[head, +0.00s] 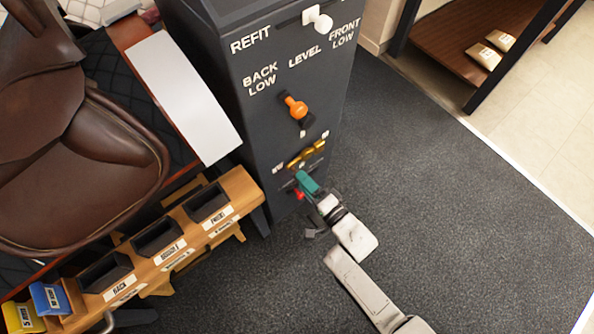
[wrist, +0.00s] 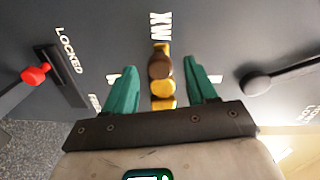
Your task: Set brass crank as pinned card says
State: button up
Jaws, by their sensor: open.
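The brass crank (head: 307,153) is on the front of a dark cabinet (head: 245,100), below the orange-knobbed lever. In the wrist view the crank (wrist: 161,75) shows end-on between my two teal fingers, below a white "XW"-like marking. My gripper (head: 304,180) is close to the cabinet face, just below the crank in the head view. In the wrist view my gripper (wrist: 160,70) is open, with a gap on each side of the crank. A blank white sheet (head: 185,95) lies left of the cabinet; I cannot make out a readable card.
An orange-knobbed lever (head: 296,106) and a white knob (head: 318,21) are higher on the cabinet. A red-knobbed lever (wrist: 36,76) marked LOCKED is close beside my fingers. The floor at right is clear.

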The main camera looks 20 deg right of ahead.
jog(key=shift+v, duration=2.75)
jog(key=s+d+r+n+g+h, duration=0.1)
jog(key=s+d+n+g+h, duration=0.1)
jog(key=d+n+g+h, duration=0.55)
jog(key=s+d+r+n+g+y+p, duration=0.1)
jog(key=s+d+r+n+g, duration=0.1)
jog(key=s+r+g, duration=0.45)
jog(key=s+d+r+n+g+y, duration=0.1)
jog(key=s+r+n+g, duration=0.2)
jog(key=s, duration=0.7)
notch_tip(320, 180, up, 15)
jog(key=t+p, duration=0.1)
jog(key=p, duration=1.3)
